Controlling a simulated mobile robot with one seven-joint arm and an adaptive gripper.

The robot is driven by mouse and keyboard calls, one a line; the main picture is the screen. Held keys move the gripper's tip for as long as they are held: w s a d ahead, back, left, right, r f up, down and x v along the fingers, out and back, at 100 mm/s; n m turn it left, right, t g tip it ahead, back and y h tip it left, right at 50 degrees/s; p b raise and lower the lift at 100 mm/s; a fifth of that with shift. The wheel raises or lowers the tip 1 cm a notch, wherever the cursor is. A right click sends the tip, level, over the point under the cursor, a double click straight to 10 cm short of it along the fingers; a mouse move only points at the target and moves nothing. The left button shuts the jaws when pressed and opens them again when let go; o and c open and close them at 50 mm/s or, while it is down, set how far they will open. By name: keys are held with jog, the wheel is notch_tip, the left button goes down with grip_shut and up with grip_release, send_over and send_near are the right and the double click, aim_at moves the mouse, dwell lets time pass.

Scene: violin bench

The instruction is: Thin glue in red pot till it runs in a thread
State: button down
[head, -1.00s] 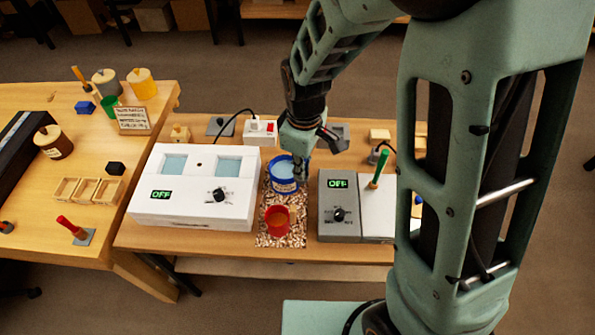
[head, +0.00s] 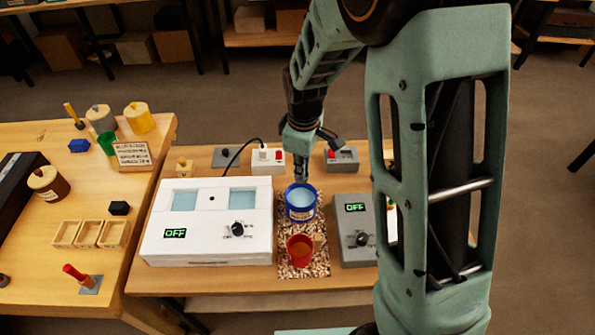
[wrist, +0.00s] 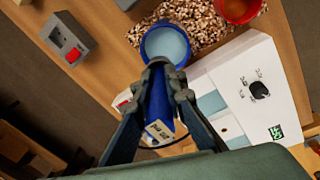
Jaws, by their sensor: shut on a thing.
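In the head view my gripper (head: 300,175) is at the blue pot's far side; whether anything touches the pot is unclear.
A white two-window box (head: 160,245) reading OFF stands left of the pots, a grey box (head: 352,235) reading OFF to the right. Behind are a switch box (head: 267,161) and a grey box with a red button (head: 341,160). The left table (head: 30,225) holds jars and small trays.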

jog(key=shift+w+f, duration=0.1)
jog(key=shift+w, duration=0.05)
notch_tip(320, 180, down, 13)
jog(key=b, duration=1)
dwell(0.6)
notch_tip(320, 180, up, 14)
jog(key=p, duration=0.9)
jog(key=shift+f, duration=0.1)
dwell(0.4)
